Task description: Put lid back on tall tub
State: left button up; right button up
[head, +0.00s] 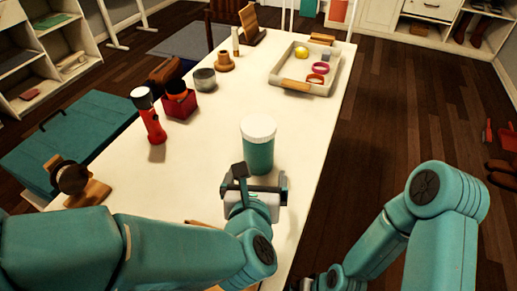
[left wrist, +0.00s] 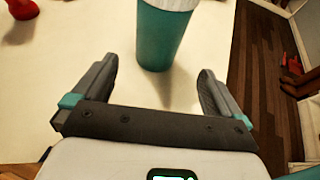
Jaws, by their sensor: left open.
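The tall tub (head: 258,154) is teal and stands upright on the white table, a little beyond my left gripper. A white lid (head: 258,127) covers its top and looks level; I cannot tell how firmly it sits. In the left wrist view the tub (left wrist: 160,38) stands just past the fingertips, with only the lower edge of the white lid (left wrist: 175,4) showing. My left gripper (head: 262,180) is open and empty, its fingers apart in front of the tub. Of my right gripper only a small part shows at the bottom edge of the head view.
A tray (head: 325,84) with small items stands at the far right of the table. A red flashlight (head: 153,125), a red box (head: 179,104), a grey cup (head: 205,80) and a wooden stand (head: 92,194) line the left side. The table is clear around the tub.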

aim_at(258, 161)
pick_arm(q)
jog(key=x, duration=0.7)
jog(key=shift+x, duration=2.5)
jog(key=shift+a+f, duration=0.1)
jog(key=c, duration=0.9)
